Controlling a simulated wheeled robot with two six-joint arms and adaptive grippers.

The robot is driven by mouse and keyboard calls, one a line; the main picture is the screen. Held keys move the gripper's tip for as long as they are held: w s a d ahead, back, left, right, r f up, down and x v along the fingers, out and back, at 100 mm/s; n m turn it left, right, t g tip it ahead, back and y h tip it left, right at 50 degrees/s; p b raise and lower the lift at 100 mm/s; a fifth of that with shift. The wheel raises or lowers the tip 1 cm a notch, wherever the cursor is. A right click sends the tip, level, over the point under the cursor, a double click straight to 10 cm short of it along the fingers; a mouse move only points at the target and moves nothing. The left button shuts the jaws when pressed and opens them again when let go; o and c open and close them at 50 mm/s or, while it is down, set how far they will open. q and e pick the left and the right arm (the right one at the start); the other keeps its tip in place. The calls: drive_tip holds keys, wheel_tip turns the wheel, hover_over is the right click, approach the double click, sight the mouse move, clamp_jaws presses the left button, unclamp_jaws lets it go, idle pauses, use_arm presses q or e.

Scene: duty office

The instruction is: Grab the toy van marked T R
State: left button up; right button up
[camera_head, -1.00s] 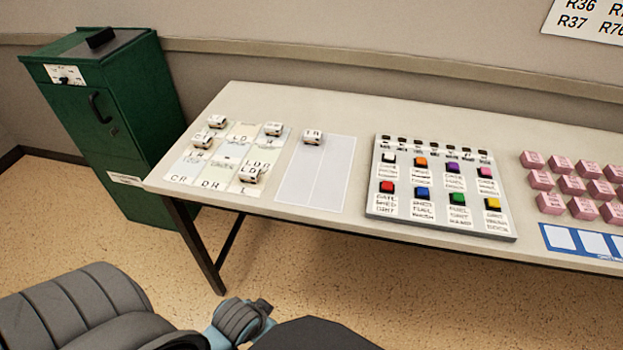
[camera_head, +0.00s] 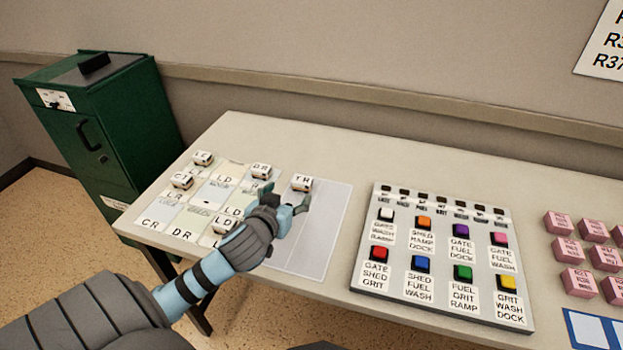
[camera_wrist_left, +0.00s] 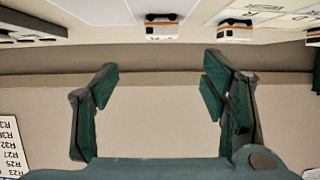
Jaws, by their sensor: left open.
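The toy van whose roof letters look like T R (camera_head: 302,183) is small, white and brown. It stands at the far end of the pale blank sheet (camera_head: 325,228). My left gripper (camera_head: 286,199) is open and empty, just on the near side of this van, one finger to each side. In the left wrist view, a white van with an orange band (camera_wrist_left: 162,28) shows at the top middle, beyond the gap between the open fingers (camera_wrist_left: 160,80); it appears to be the same van. Its roof letters are hidden there. My right gripper is out of view.
Other lettered vans stand on the marked grid at left: one at the back (camera_head: 203,158), one near the gripper (camera_head: 261,171), one at left (camera_head: 182,180), one by my forearm (camera_head: 223,224). A button panel (camera_head: 362,275) lies right. Pink blocks (camera_head: 577,281) are farther right.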

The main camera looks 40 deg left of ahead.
use_arm(q)
drive_tip(key=b, duration=0.2)
approach(301, 181)
drive_tip(key=shift+x, duration=1.2)
drive_tip(key=b+x, duration=0.2)
drive_tip(key=x, duration=0.3)
drive_tip(key=shift+w+f, duration=0.25)
drive_tip(key=shift+w, duration=0.1)
drive_tip(key=shift+w+a, duration=0.15)
drive_tip(key=shift+w, duration=0.15)
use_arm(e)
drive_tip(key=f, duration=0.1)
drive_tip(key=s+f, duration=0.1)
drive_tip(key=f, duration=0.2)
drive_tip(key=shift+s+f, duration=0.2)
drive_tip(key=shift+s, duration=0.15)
use_arm(q)
drive_tip(key=c, duration=1.2)
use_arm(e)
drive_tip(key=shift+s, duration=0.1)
